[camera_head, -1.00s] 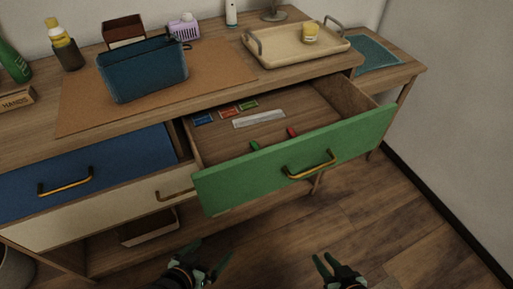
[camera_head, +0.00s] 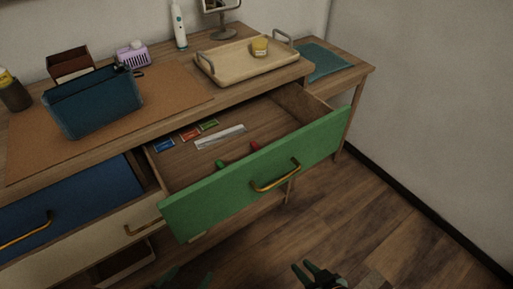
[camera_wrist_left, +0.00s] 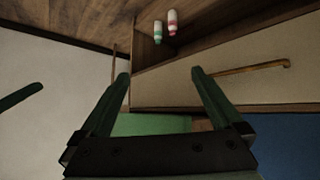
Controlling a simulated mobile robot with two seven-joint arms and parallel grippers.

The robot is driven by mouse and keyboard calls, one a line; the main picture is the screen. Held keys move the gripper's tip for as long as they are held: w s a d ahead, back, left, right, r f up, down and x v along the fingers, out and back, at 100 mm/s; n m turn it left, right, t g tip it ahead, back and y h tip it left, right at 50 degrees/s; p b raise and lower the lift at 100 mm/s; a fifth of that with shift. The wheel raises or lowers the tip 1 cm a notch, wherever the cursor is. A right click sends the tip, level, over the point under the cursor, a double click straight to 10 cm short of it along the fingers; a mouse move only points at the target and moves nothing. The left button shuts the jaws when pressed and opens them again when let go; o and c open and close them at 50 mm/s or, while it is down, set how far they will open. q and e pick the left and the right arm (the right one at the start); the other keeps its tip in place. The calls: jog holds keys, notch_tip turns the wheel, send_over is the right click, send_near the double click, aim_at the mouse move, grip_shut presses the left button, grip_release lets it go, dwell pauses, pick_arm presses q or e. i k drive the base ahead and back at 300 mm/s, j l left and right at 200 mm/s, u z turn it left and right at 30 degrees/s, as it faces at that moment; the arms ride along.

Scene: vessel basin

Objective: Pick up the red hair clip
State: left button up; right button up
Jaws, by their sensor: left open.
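The red hair clip (camera_head: 255,146) lies inside the pulled-out green drawer (camera_head: 205,202), close behind its front panel. The panel hides part of it. A green clip (camera_head: 223,163) lies to its left. My left gripper (camera_head: 187,279) is at the bottom edge of the head view, in front of the drawer and apart from the clip. In the left wrist view my left gripper (camera_wrist_left: 160,73) is open with nothing between its fingers; the red clip is not visible there. My right gripper (camera_head: 307,266) is at the bottom, right of the left one, fingers apart and empty.
The drawer also holds a pale ruler-like strip (camera_head: 220,137) and several small coloured packets (camera_head: 187,134). A blue basket (camera_head: 95,102) and a wooden tray (camera_head: 225,76) stand on top. Two small bottles (camera_wrist_left: 172,22) show in the left wrist view. Floor at right is clear.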

aim_at(255, 146)
jog(key=u, duration=0.7)
jog(key=l+u, duration=0.75)
jog(key=u, duration=0.25)
jog(key=k+l+u, duration=0.15)
jog(key=l, duration=0.15)
jog(key=l+u, duration=0.1)
jog(key=l, duration=0.2)
jog(key=k+l+u, duration=0.15)
jog(key=l, duration=0.1)
